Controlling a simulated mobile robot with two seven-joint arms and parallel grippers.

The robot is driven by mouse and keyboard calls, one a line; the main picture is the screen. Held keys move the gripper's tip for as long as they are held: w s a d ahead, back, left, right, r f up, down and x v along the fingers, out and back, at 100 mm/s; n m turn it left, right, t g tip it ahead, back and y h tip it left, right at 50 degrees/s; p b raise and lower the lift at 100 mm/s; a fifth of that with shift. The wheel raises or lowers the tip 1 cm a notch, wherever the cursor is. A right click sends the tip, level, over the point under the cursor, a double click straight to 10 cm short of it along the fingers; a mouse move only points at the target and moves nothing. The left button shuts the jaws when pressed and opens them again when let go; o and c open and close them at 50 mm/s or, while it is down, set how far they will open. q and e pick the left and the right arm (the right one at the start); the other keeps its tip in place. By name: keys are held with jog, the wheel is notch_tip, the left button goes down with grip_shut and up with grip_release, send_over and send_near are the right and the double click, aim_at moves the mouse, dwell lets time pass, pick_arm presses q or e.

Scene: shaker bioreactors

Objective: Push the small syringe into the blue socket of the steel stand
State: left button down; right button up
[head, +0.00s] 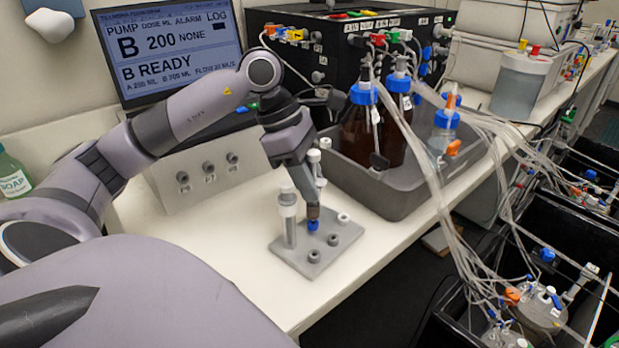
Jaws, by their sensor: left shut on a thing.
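The steel stand (345,236) is a grey plate on the white bench with several short round sockets. The blue socket (313,226) is near the plate's middle. My left gripper (312,207) points down, its fingertips just above the blue socket. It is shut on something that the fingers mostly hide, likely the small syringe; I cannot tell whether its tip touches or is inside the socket. A clear syringe with a white top (289,222) stands upright at the stand's left. More white syringe tops (314,156) show behind the gripper. My right gripper is out of view.
A grey tray (400,207) with brown bottles (357,124) and tubing stands close behind the stand. A grey panel with knobs (208,177) is to the left, before the pump screen (172,45). Bench is clear in front; its edge is near the stand.

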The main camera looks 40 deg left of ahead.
pick_arm(q)
jog(key=shift+f+b, duration=0.75)
jog(key=shift+f, duration=0.1)
dwell(0.8)
jog(key=c, duration=0.8)
grip_release()
jog(key=v, duration=0.7)
jog(key=shift+w+r, duration=0.1)
